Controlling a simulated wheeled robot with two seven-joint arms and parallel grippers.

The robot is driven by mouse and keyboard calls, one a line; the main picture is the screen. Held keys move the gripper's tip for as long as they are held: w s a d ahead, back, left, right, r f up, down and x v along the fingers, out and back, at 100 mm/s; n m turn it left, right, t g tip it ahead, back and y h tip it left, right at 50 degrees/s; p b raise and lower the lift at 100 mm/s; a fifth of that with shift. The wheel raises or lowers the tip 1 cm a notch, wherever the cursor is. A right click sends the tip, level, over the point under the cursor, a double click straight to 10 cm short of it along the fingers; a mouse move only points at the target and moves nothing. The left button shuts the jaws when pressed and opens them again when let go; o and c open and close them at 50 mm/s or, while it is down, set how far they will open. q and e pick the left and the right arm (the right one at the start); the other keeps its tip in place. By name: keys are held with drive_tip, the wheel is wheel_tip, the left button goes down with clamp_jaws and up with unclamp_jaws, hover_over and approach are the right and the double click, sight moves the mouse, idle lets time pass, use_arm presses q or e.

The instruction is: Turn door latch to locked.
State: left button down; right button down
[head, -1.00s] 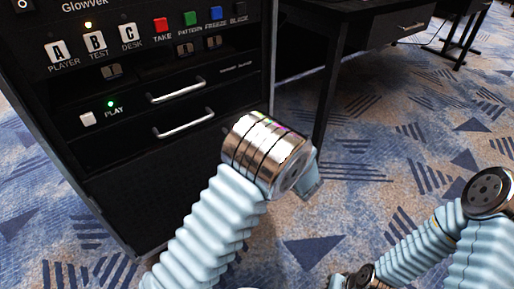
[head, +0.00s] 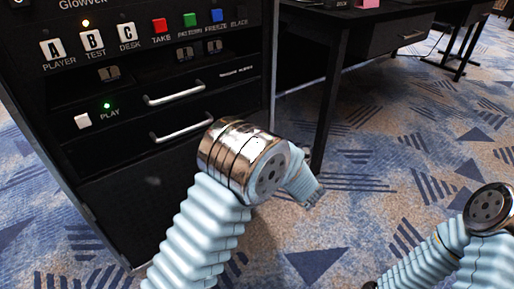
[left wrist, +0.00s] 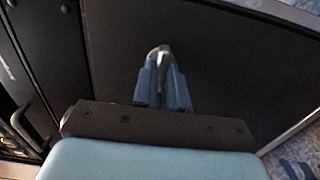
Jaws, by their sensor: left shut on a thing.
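In the left wrist view, my left gripper (left wrist: 163,68) is shut, with its two blue fingers close together. A small silvery metal piece (left wrist: 161,52), apparently the latch, shows between and just beyond the fingertips, against a dark flat panel (left wrist: 240,62). Most of the piece is hidden by the fingers, so I cannot tell which way it is turned. In the head view, my left arm stands in front of the black rack (head: 150,200), and the gripper itself is not clearly visible. My right arm shows at the lower right, with its gripper out of view.
The rack front carries lettered white buttons, coloured buttons and two silver drawer handles (head: 174,93) (head: 181,127). A dark desk (head: 375,40) stands behind, to the right of the rack. Patterned blue carpet (head: 390,150) lies open to the right.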

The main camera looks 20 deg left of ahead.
idle(0.4)
use_arm(q)
drive_tip(key=c, duration=1.2)
unclamp_jaws()
drive_tip(key=shift+o, duration=0.2)
drive_tip(key=p+v, duration=0.1)
drive_tip(key=v, duration=1.2)
drive_tip(key=shift+s+d, duration=0.25)
drive_tip(key=shift+d, duration=0.1)
